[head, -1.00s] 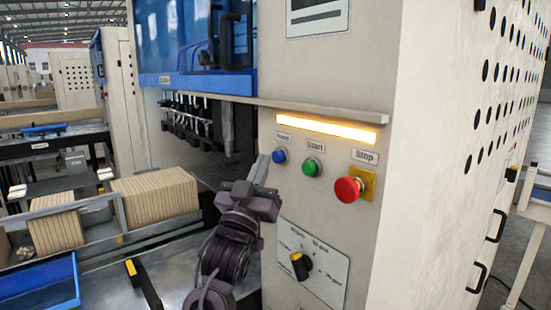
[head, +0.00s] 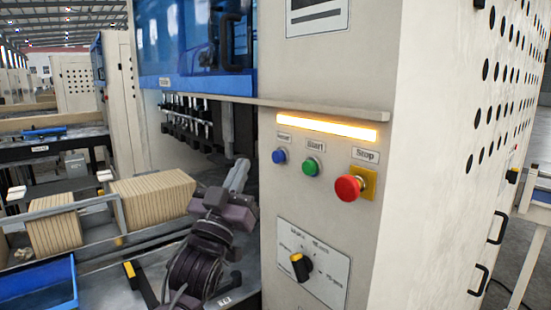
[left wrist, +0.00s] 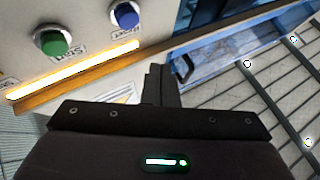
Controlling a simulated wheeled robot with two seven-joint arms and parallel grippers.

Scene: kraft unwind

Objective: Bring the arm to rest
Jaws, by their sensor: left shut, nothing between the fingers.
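My left gripper (head: 240,168) is in the middle of the head view, to the left of the machine's control panel (head: 310,215). Its fingers are shut with nothing between them, and they point up and away, apart from the buttons. In the left wrist view the shut fingers (left wrist: 160,88) stick up past the dark gripper body. The blue button (head: 280,156), green start button (head: 312,167) and red stop button (head: 348,188) are uncovered. My right gripper is not in view.
A lit amber strip (head: 327,128) sits above the buttons under a ledge (head: 300,108). A rotary switch (head: 300,266) is below them. Left of my arm are stacked brown boards (head: 153,195), a blue tray (head: 38,288) and a black-and-yellow bar (head: 140,283).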

